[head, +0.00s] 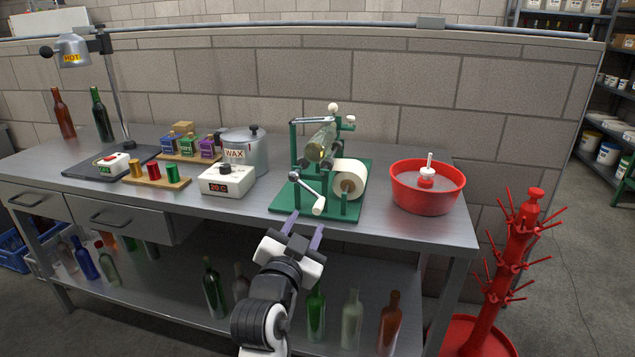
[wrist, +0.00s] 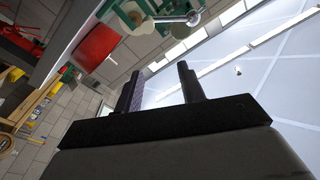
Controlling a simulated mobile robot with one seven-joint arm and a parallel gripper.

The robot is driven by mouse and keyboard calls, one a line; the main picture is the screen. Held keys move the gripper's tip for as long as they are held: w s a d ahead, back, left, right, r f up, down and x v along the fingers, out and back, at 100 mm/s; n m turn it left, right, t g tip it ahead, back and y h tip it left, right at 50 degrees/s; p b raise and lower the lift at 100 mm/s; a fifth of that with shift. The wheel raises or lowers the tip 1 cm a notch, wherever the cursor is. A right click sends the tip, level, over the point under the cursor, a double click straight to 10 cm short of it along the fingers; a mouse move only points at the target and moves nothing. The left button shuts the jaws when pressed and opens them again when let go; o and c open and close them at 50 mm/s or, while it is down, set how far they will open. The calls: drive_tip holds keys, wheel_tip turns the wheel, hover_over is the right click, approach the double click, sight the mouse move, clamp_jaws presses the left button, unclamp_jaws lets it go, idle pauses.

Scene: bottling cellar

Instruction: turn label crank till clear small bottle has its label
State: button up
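The green label machine (head: 345,200) stands on the steel bench, right of the middle. A clear small bottle (head: 320,142) lies tilted across its upper rollers; I cannot tell whether it bears a label. A white label roll (head: 349,180) sits on the machine's front right. The label crank (head: 307,192) is on its front left, with its pale handle (head: 318,206) pointing down to the right. The crank also shows at the top of the wrist view (wrist: 194,18). My gripper (head: 303,224) is open and empty, in front of the bench edge, below and apart from the crank handle.
A red basin (head: 427,187) stands right of the machine. A white box with a dial (head: 227,180) and a wax pot (head: 245,152) stand left. A red bottle tree (head: 510,265) stands on the floor at right. Several bottles stand on the shelf below.

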sight(315, 214)
drive_tip(key=w+d+f+n+p, duration=0.1)
drive_tip(key=w+p, duration=0.1)
drive_tip(key=w, duration=0.2)
drive_tip(key=w+d+f+n+p, duration=0.1)
drive_tip(key=w+n+p, duration=0.1)
drive_tip(key=w, duration=0.1)
drive_tip(key=w+d+f+n+p, duration=0.1)
drive_tip(key=w+n+p, duration=0.1)
drive_tip(key=w, duration=0.2)
drive_tip(key=shift+w+d+g+y, duration=0.2)
drive_tip(key=shift+w+g+y, duration=0.1)
drive_tip(key=shift+y, duration=0.1)
drive_tip(key=shift+c, duration=0.3)
clamp_jaws()
